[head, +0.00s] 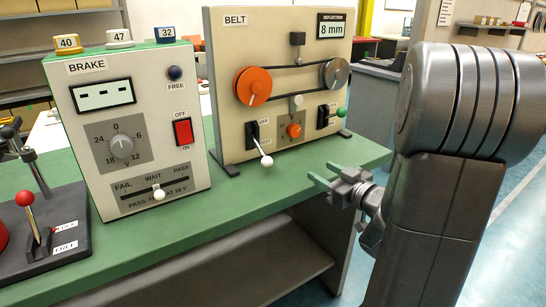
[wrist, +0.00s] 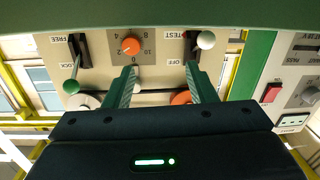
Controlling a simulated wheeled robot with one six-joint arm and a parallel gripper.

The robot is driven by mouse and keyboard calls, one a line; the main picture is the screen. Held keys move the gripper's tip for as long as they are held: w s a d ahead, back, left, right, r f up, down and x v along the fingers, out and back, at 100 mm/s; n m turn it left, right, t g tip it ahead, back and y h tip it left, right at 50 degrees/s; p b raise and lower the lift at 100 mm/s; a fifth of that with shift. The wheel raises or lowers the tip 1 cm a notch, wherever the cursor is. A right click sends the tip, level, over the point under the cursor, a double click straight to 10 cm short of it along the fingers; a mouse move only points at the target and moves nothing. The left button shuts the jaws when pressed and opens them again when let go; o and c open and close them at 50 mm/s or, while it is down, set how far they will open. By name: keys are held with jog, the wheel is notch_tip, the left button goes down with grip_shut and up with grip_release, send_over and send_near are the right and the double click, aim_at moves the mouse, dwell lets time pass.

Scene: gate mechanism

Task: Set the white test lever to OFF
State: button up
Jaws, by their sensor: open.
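The white test lever is on the cream BELT panel (head: 225,90). In the wrist view, which is upside down, the white knob (wrist: 206,40) is at the TEST end of the slot, with the OFF label (wrist: 178,62) at the other end. My gripper (head: 328,179) is open and empty, in front of the panel and right of the lever. In the wrist view its fingers (wrist: 160,72) are apart, touching neither knob.
A green-knobbed FREE/LOCK lever (head: 342,112) and an orange dial (head: 294,130) share the panel, below a belt on an orange pulley (head: 254,86) and grey pulley (head: 335,72). The BRAKE box (head: 140,185) stands left. The green bench top (head: 235,195) is clear before the panel.

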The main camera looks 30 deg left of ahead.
aim_at(271, 161)
jog(key=s+a+g+y, duration=0.2)
jog(key=s+g, duration=0.2)
jog(key=s, duration=0.1)
jog(key=shift+n+t, duration=0.3)
jog(key=a, duration=0.4)
jog(key=w+a, duration=0.1)
jog(key=a, duration=0.3)
jog(key=w+a, duration=0.1)
jog(key=a, duration=0.4)
jog(key=shift+f+b, duration=0.25)
jog(key=shift+b, duration=0.15)
jog(key=shift+c, duration=0.4)
grip_shut()
